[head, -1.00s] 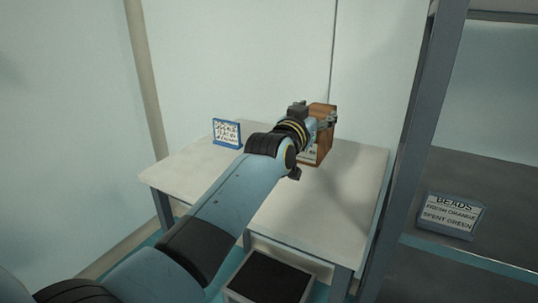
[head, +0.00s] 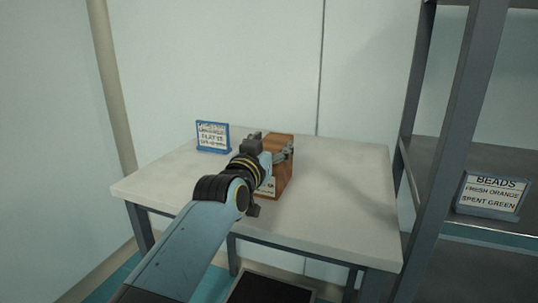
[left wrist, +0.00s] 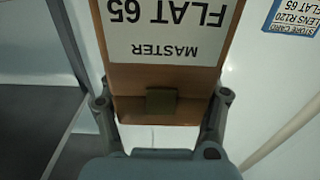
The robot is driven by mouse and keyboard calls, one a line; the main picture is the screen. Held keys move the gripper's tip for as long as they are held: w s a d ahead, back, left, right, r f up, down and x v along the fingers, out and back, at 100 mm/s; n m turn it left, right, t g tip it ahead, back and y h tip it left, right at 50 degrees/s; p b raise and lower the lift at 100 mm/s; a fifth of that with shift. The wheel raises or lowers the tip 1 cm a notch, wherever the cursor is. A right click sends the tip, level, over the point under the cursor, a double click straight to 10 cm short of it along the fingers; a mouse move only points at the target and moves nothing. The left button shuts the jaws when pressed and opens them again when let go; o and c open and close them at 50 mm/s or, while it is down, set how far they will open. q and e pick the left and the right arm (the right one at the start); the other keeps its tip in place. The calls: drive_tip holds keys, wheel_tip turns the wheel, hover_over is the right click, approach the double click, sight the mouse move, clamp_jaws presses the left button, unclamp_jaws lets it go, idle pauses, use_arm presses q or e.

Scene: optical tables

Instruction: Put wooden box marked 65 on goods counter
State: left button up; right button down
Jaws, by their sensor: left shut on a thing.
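The wooden box (head: 283,172) is at the white-topped table (head: 340,215) in the head view, partly hidden behind my left gripper (head: 277,160). In the left wrist view the box (left wrist: 162,75) fills the middle, with a white label reading "MASTER FLAT 65" upside down. My left gripper (left wrist: 160,110) has a finger on each side of the box and is shut on it. The box looks upright at the tabletop; whether its base touches is hidden. My right gripper is in neither view.
A blue-framed card (head: 213,137) stands at the table's back left. A grey shelf rack (head: 450,180) stands close on the right, with a "BEADS" sign (head: 490,194) on it. A dark-topped thing (head: 268,290) is below the table's front. The tabletop's right half is clear.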

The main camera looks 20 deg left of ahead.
use_arm(q)
drive_tip(key=shift+s+d+r, duration=0.1)
drive_tip(key=shift+s+r, duration=0.05)
drive_tip(key=o, duration=1.4)
drive_tip(key=shift+f, duration=0.2)
drive_tip(key=o, duration=0.3)
drive_tip(key=shift+o, duration=0.2)
drive_tip(key=shift+r, duration=0.1)
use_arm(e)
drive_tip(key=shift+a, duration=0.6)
use_arm(q)
drive_tip(key=shift+s, duration=0.15)
drive_tip(key=s, duration=1.1)
drive_tip(key=shift+s+a, duration=0.2)
drive_tip(key=shift+s, duration=0.15)
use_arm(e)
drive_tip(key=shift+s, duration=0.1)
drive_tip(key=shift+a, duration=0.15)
